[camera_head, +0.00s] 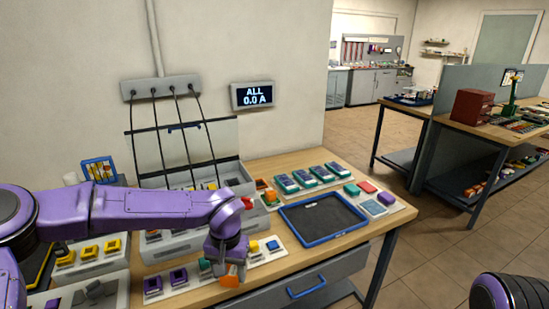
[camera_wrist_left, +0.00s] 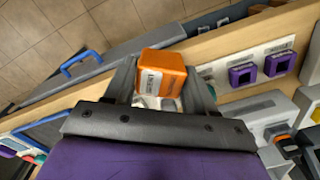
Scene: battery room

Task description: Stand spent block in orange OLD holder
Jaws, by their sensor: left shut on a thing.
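My left gripper (camera_head: 229,270) points down over the front edge of the workbench. It is shut on an orange block (camera_head: 230,282). In the left wrist view the orange block (camera_wrist_left: 163,73) sits between the two fingers, with a white printed label too small to read and a whitish part below it. The block is held in front of the strip of coloured holders, apart from it. Small orange pieces (camera_head: 262,184) stand farther back on the bench; I cannot tell whether one is the OLD holder. My right gripper is not in view.
Purple holders (camera_head: 178,277) stand on the pale strip, with yellow and blue ones at its right end. A blue-rimmed dark tray (camera_head: 322,217) lies to the right. Several green-topped blocks (camera_head: 312,175) stand behind it. A drawer with a blue handle (camera_head: 306,287) is below.

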